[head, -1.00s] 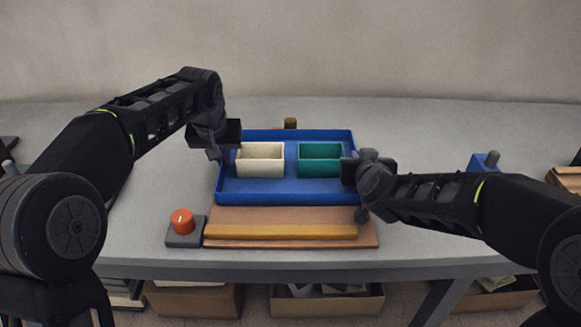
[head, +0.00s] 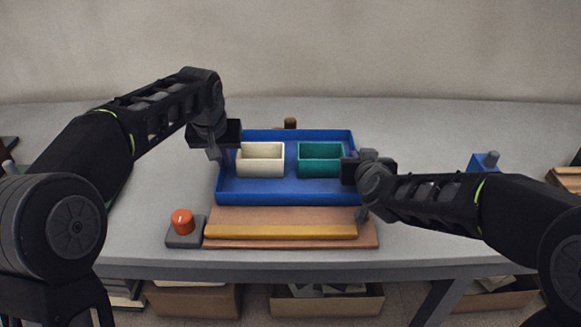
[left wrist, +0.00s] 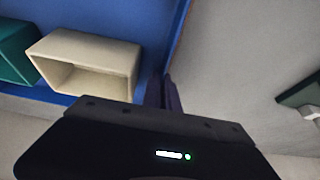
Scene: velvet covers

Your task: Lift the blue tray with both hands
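The blue tray (head: 285,198) lies flat on the table, holding a cream bin (head: 260,172) on its left and a green bin (head: 320,171) on its right. My left gripper (head: 220,157) points down at the tray's left wall. In the left wrist view its fingers (left wrist: 164,92) are close together, one on each side of the wall (left wrist: 180,40), and look shut on it. My right gripper (head: 350,168) is at the tray's right wall. Its fingers are mostly hidden behind its own wrist.
A brown board with a yellow bar (head: 280,232) lies in front of the tray. A red button on a grey base (head: 183,224) is at front left. A brown cylinder (head: 290,123) stands behind the tray. A blue block with a grey knob (head: 485,162) is at right.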

